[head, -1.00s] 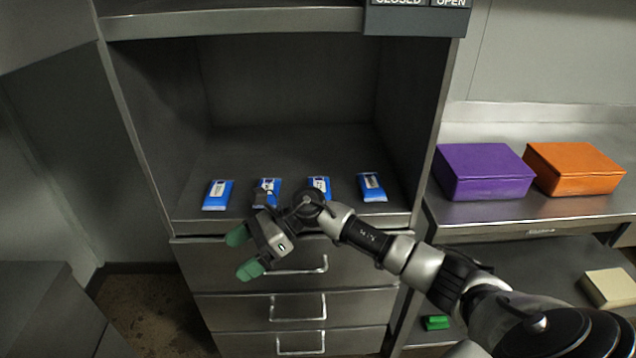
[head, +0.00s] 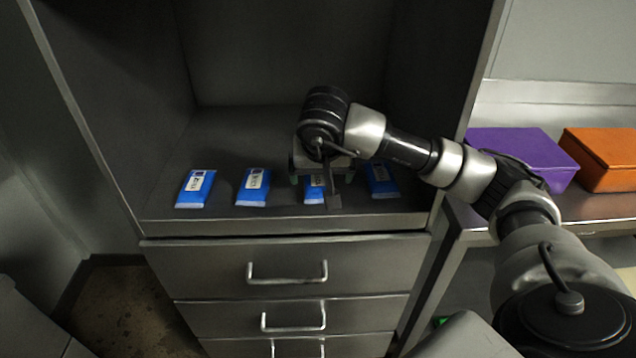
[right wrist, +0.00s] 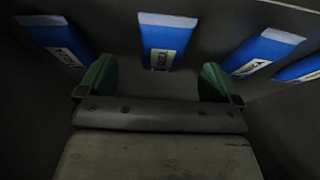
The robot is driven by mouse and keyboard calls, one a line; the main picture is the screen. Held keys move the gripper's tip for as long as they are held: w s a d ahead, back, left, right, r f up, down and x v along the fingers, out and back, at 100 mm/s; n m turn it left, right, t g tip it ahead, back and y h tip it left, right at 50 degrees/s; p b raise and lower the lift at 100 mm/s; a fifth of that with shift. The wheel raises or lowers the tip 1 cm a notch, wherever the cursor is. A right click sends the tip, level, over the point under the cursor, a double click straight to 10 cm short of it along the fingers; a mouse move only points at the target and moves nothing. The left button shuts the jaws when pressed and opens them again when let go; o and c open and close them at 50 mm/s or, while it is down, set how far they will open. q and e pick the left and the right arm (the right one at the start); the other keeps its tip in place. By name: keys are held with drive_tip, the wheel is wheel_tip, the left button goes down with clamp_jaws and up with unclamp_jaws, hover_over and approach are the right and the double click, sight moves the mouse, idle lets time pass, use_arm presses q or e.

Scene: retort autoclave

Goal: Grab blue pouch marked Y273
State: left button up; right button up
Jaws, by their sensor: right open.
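Several blue pouches with white labels lie in a row on the shelf floor in the head view: the leftmost pouch (head: 195,189), the second pouch (head: 252,187), the third pouch (head: 315,190) and the rightmost pouch (head: 382,181). The label print is too small to read for sure, so I cannot tell which is Y273. My right gripper (head: 322,180) is open, pointing down over the third pouch and partly hiding it. In the right wrist view, one pouch (right wrist: 165,42) lies ahead between the green fingertips (right wrist: 158,72), and nothing is held. My left gripper is not in view.
The pouches sit in an open steel cabinet bay with side walls and a front edge (head: 290,226). Drawers with handles (head: 287,272) are below. A purple box (head: 525,158) and an orange box (head: 605,158) stand on the counter at right.

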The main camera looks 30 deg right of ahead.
sight(318, 184)
drive_tip(key=x, duration=0.5)
drive_tip(key=shift+w+a, duration=0.15)
drive_tip(key=shift+r, duration=0.1)
drive_tip(key=c, duration=1)
drive_tip(key=shift+c, duration=0.2)
